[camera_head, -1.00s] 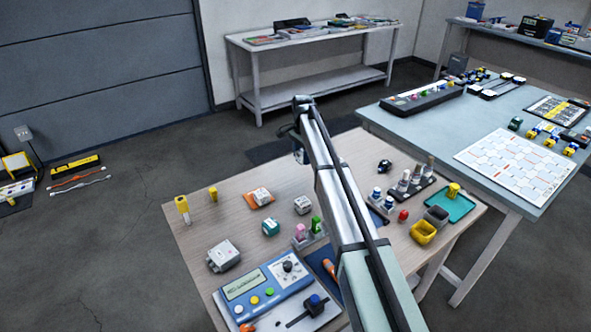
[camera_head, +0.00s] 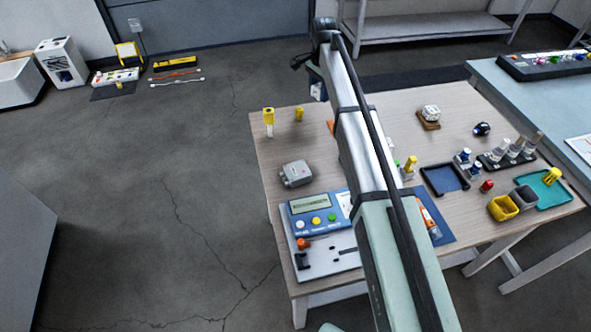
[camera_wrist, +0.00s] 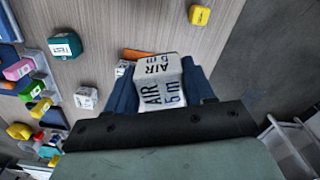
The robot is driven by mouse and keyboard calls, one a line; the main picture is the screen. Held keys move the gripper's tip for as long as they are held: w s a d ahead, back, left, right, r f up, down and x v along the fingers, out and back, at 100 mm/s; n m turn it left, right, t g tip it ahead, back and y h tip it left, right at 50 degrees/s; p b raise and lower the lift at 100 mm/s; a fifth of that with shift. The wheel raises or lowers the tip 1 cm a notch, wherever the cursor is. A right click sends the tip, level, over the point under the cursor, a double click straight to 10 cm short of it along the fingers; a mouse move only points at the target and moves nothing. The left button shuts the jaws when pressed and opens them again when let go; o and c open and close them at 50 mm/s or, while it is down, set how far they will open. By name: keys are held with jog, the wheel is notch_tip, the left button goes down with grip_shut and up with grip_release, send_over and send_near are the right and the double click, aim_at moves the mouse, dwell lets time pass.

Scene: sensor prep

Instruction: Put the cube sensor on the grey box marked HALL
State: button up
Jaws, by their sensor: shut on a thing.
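My gripper shows in the wrist view (camera_wrist: 160,85), its blue fingers shut on a white block (camera_wrist: 150,92) lettered "AIR 5 m". In the head view my gripper (camera_head: 318,90) is at the far end of my arm, above the table's back part; the block is too small to make out there. A small pale grey box (camera_wrist: 86,98) with illegible print sits left of the held block in the wrist view. A grey box (camera_head: 297,174) stands behind the blue meter in the head view. I cannot read HALL on either.
A teal box marked TEST (camera_wrist: 64,46) and a yellow piece (camera_wrist: 200,15) show in the wrist view. An orange pad (camera_wrist: 138,53) is partly hidden behind the held block. A white cube (camera_head: 431,112) on a brown stand and the blue meter (camera_head: 318,212) are on the table (camera_head: 390,100).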

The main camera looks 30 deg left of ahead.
jog(key=s+a+n, duration=0.1)
jog(key=s+a, duration=0.1)
jog(key=s, duration=0.6)
send_over(294, 171)
jog(key=shift+m, duration=0.4)
jog(key=shift+f, duration=4.65)
jog(key=shift+f, duration=0.15)
jog(key=o, duration=1)
jog(key=shift+o, duration=0.2)
notch_tip(294, 171, up, 12)
